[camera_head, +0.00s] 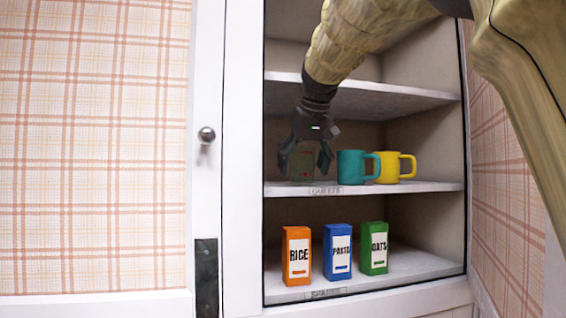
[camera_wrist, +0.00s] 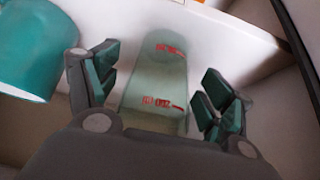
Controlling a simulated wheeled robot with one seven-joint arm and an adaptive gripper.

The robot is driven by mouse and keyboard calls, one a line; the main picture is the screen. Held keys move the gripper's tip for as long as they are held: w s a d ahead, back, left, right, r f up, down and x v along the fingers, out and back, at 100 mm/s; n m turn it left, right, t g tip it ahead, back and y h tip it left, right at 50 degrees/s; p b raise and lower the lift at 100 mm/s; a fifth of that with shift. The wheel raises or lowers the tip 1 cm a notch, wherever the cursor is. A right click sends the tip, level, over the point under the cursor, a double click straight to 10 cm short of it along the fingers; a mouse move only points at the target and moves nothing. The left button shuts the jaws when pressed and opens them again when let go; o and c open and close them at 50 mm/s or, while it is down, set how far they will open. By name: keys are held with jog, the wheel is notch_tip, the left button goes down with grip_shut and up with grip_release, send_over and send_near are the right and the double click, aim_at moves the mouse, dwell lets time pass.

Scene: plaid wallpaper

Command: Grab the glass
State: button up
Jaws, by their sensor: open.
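The glass (camera_wrist: 155,85) is a clear, greenish tumbler with red markings. In the wrist view it stands between the two fingers of my open gripper (camera_wrist: 158,88), with a visible gap on each side. In the head view the glass (camera_head: 301,166) is on the middle shelf at the left, partly hidden by my gripper (camera_head: 305,162). The fingers reach down around it there. I cannot tell whether any finger touches it.
A teal mug (camera_head: 350,167) stands just right of the glass, with a yellow mug (camera_head: 388,168) beyond it. Orange, blue (camera_head: 337,252) and green boxes stand on the lower shelf (camera_head: 420,270). The cabinet's side walls and the upper shelf (camera_head: 410,98) bound the space.

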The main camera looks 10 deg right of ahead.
jog(key=shift+p+x, duration=0.4)
jog(key=shift+x, duration=0.6)
jog(key=shift+s, duration=0.1)
jog(key=c, duration=1)
